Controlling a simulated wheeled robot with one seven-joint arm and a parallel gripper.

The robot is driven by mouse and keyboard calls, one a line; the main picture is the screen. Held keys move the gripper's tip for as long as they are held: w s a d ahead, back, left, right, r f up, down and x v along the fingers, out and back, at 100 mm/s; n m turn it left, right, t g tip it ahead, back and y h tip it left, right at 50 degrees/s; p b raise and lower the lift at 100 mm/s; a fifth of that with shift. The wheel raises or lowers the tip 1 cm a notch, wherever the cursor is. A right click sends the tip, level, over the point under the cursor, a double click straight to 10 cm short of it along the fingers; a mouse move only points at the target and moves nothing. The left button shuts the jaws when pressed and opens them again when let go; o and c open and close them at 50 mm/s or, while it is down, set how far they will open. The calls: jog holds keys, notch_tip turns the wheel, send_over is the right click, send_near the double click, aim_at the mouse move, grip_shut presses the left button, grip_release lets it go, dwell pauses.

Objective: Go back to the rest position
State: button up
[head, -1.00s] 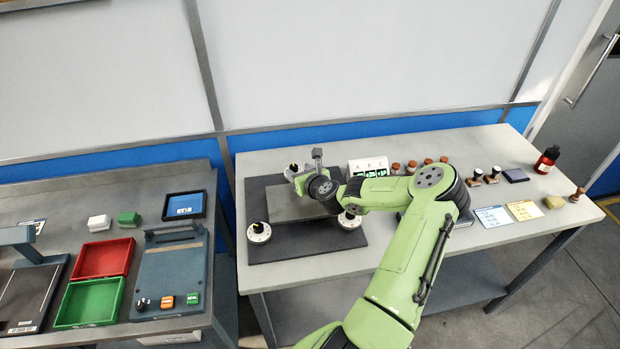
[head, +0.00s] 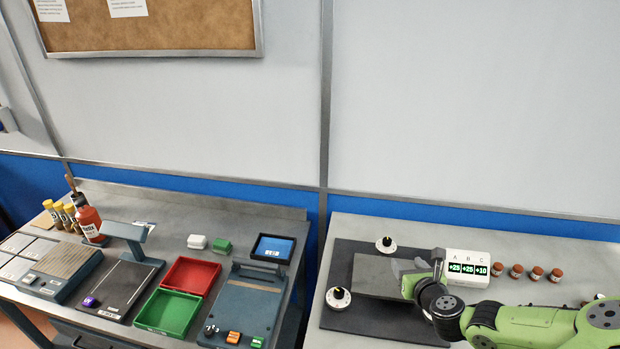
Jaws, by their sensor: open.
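My green arm reaches in from the lower right in the head view. My gripper (head: 408,268) is open over the right part of a grey plate (head: 372,280), with nothing seen between its fingers. The plate lies on a dark base board (head: 345,255) on the right bench. A white dial with a black knob (head: 386,244) stands behind the plate, and another such dial (head: 338,297) stands at its front left. My arm hides the right front of the board.
A white display block (head: 467,267) marked A, B, C stands close right of my gripper. Several brown-capped jars (head: 535,273) line up beyond it. The left bench holds a red tray (head: 191,276), a green tray (head: 168,312) and a blue device (head: 245,305). A gap separates the benches.

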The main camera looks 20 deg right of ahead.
jog(key=shift+a, duration=0.1)
jog(key=w+a+r+n+g+y, duration=0.1)
jog(key=a+n+g+y, duration=0.2)
jog(key=a+n, duration=0.65)
jog(key=a+r+n+g+y, duration=0.2)
jog(key=a+n, duration=0.7)
jog(key=n, duration=0.2)
jog(key=s+a+r+n+g, duration=0.1)
jog(key=s+a+r+n, duration=0.4)
jog(key=s+r+n, duration=0.2)
jog(key=s+a+r+n+g, duration=0.1)
jog(key=s+a+r+n, duration=0.5)
jog(key=s+n, duration=0.6)
jog(key=shift+s+a+r+h, duration=0.3)
jog(key=shift+s+r, duration=0.05)
jog(key=shift+r, duration=0.5)
